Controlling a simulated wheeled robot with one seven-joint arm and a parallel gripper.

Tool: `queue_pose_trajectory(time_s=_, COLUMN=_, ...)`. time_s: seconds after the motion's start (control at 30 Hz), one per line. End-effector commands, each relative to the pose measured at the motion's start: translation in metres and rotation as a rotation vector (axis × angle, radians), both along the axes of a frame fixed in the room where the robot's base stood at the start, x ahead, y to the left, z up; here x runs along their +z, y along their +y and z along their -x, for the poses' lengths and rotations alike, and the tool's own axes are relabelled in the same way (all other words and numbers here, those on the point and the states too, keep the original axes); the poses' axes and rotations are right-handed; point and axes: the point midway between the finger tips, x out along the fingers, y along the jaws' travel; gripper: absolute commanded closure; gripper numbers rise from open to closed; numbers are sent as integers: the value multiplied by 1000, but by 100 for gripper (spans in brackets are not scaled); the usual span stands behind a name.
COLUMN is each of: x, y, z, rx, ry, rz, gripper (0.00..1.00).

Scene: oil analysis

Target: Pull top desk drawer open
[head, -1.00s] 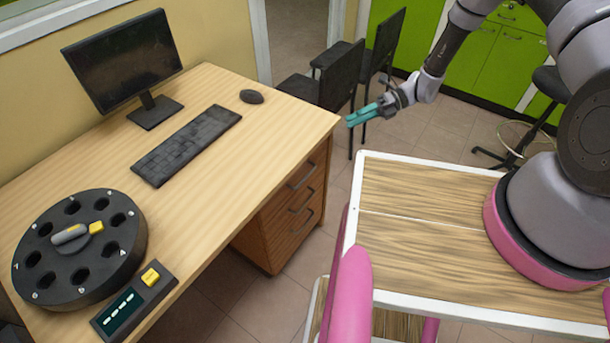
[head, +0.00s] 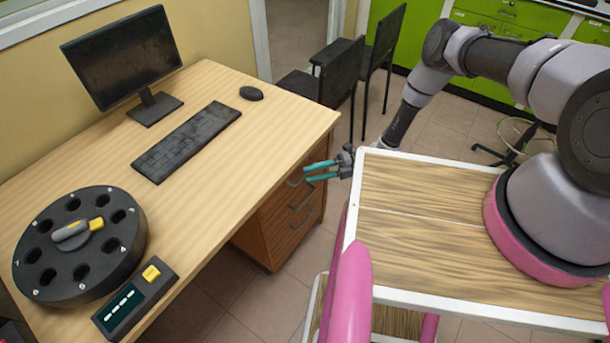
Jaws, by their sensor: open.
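The wooden desk (head: 262,130) has a drawer unit under its right end. Its top drawer (head: 283,196) looks shut, and its dark handle (head: 296,182) is partly behind my fingers. My gripper (head: 308,172) has teal fingers, parted one above the other and pointing left at the top handle. The fingertips are at or very near the handle; I cannot tell whether they touch it or straddle it. Nothing is held. Two lower drawers with dark handles (head: 301,200) also look shut.
My wood-topped base stands right of the drawers, with a narrow strip of floor (head: 300,262) between. Black chairs (head: 334,72) stand behind the desk. A monitor (head: 122,57), keyboard (head: 186,141), mouse (head: 251,93), round black rotor device (head: 80,246) and display box (head: 135,298) are on the desk.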

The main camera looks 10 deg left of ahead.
Motion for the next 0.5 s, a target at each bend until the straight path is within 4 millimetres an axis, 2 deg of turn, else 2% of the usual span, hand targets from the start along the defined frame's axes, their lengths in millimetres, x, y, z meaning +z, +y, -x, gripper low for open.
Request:
queue_pose_trajectory(time_s=0.2, x=-3, y=22, z=10, rx=1, ry=-1, rz=0, gripper=57)
queue_pose_trajectory(time_s=0.5, x=-4, y=26, z=11, rx=1, ry=-1, rz=0, gripper=57)
